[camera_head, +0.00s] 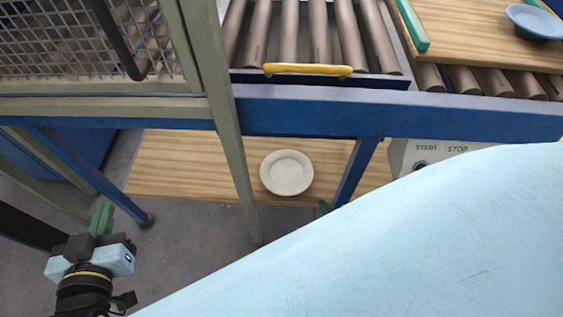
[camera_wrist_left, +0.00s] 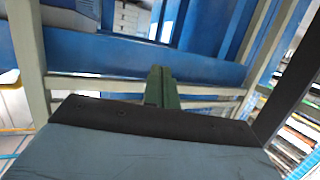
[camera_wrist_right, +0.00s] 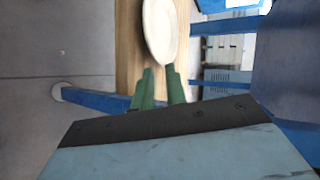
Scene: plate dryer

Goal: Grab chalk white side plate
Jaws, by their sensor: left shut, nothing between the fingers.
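The chalk white side plate (camera_head: 287,172) lies flat on a low wooden shelf (camera_head: 185,165) under the conveyor. In the right wrist view the plate (camera_wrist_right: 160,25) is just beyond the fingertips. My right gripper (camera_wrist_right: 159,72) is open, with a narrow gap between its green fingers. Nothing shows between them, and I cannot tell whether they touch the rim. In the head view only a green fingertip (camera_head: 325,206) shows, right of and below the plate; my pale blue arm hides the rest. My left gripper (camera_head: 103,215) is shut and empty, far left of the plate; its fingers (camera_wrist_left: 161,85) meet in the left wrist view.
A blue beam (camera_head: 300,115) runs above the shelf. A grey-green post (camera_head: 232,160) stands left of the plate and a blue leg (camera_head: 357,170) right of it. A yellow handle (camera_head: 307,70) is above. A blue bowl (camera_head: 537,21) sits on a wooden board at the upper right.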

